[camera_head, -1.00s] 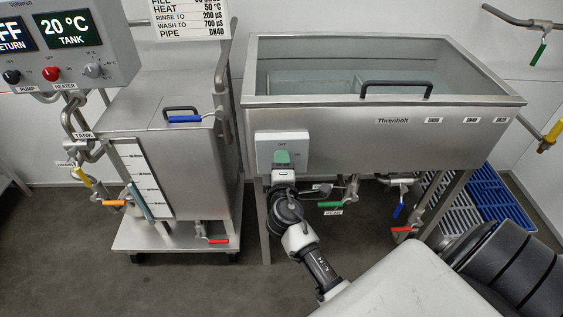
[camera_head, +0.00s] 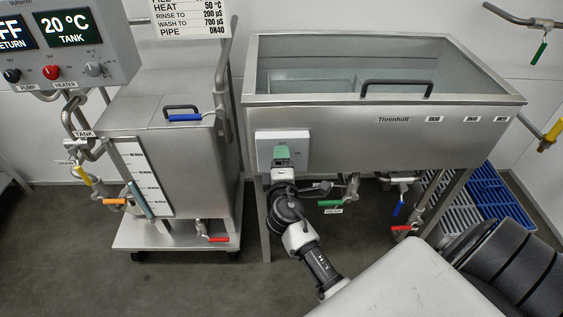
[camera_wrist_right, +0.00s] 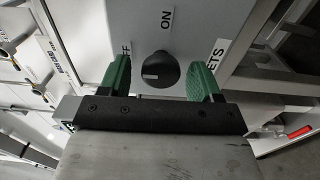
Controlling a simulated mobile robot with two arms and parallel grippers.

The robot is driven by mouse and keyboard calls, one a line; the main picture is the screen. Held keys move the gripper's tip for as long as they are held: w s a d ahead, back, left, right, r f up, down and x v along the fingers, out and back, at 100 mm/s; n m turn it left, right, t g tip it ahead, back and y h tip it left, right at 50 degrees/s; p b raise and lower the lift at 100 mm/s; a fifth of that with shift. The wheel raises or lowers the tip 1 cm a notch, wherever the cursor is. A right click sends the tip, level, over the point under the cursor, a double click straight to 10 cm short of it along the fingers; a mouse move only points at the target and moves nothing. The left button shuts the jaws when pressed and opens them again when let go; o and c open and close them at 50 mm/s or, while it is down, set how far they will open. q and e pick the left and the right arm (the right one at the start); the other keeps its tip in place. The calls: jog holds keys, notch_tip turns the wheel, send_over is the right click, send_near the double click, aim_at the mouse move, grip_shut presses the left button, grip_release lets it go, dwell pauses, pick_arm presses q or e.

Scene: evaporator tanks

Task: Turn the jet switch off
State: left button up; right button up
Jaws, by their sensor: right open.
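The jet switch is a round black knob (camera_wrist_right: 160,69) on a light grey box (camera_head: 297,137) on the front of the large steel tank. In the right wrist view its white mark lies on the knob's left side, towards a partly hidden OFF label; ON is above. A "JETS" label is partly covered by a finger. My right gripper (camera_wrist_right: 160,77) is open, its green fingers on either side of the knob with a visible gap to each. In the head view the gripper (camera_head: 282,156) covers the knob. My left gripper is not in view.
The wide steel tank (camera_head: 390,145) has a handle on its rim and valves with green, blue and red levers below. A wheeled tank (camera_head: 170,150) stands left, under a control panel (camera_head: 65,50).

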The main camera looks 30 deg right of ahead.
jog(key=shift+s+a, duration=0.1)
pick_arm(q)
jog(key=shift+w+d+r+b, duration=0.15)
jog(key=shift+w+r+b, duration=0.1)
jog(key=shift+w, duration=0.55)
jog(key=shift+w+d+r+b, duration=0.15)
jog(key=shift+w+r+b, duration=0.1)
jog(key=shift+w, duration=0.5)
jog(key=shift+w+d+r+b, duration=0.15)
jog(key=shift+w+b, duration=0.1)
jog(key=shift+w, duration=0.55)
pick_arm(e)
jog(key=v, duration=1)
jog(key=shift+s, duration=0.25)
jog(key=shift+a, duration=0.1)
